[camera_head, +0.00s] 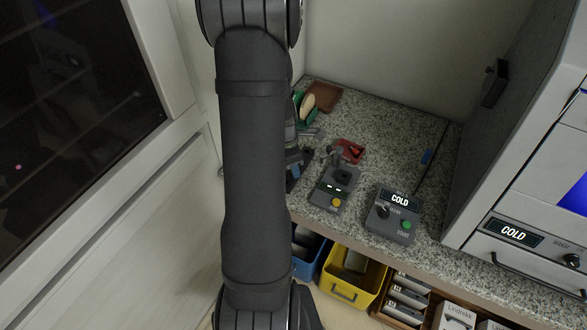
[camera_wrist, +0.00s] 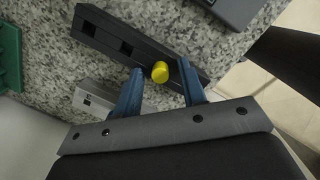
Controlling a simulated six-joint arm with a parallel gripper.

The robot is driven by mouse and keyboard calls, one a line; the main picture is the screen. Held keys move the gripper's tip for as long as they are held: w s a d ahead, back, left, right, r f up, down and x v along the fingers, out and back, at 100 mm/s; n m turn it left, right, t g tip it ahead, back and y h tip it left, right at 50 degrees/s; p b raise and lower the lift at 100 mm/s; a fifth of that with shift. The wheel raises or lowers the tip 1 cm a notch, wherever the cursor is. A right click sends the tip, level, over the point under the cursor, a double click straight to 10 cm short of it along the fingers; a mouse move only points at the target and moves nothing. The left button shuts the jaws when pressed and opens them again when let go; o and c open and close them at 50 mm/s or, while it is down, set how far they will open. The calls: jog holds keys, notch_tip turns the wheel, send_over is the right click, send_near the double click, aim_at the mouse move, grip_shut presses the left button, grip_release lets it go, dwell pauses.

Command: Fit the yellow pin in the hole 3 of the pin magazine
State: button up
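The pin magazine (camera_wrist: 107,37) is a dark bar running diagonally across the upper middle of the wrist view. Two square holes show toward its upper left end. The yellow pin (camera_wrist: 160,72) is at the lower right part of the bar, in line with the holes. Its round top and a short length of side show; its lower end is hidden, so I cannot tell how deep it sits. My gripper (camera_wrist: 160,67) has its blue fingers on either side of the pin, with a gap on both sides. In the head view my arm hides most of this area.
A light grey block (camera_wrist: 97,95) with small holes lies left of my fingers. A green item (camera_wrist: 9,55) is at the far left. In the head view, a control box with a yellow button (camera_head: 333,190) and a COLD box (camera_head: 392,215) stand to the right on the speckled counter.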

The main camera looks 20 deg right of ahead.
grip_shut()
jog(key=shift+r, duration=0.5)
jog(key=r, duration=0.3)
jog(key=shift+s+d+r, duration=0.25)
jog(key=shift+r, duration=0.1)
jog(key=s+d+r, duration=0.6)
jog(key=s, duration=0.2)
jog(key=w+a+f+n, duration=0.1)
jog(key=w+a+n, duration=0.2)
jog(key=w, duration=0.7)
jog(key=w+a+n+t, duration=0.1)
jog(key=w+a+n, duration=0.2)
jog(key=w+a, duration=0.3)
jog(key=w, duration=0.4)
jog(key=shift+w+f, duration=0.3)
jog(key=shift+f, duration=0.1)
jog(key=shift+a, duration=0.1)
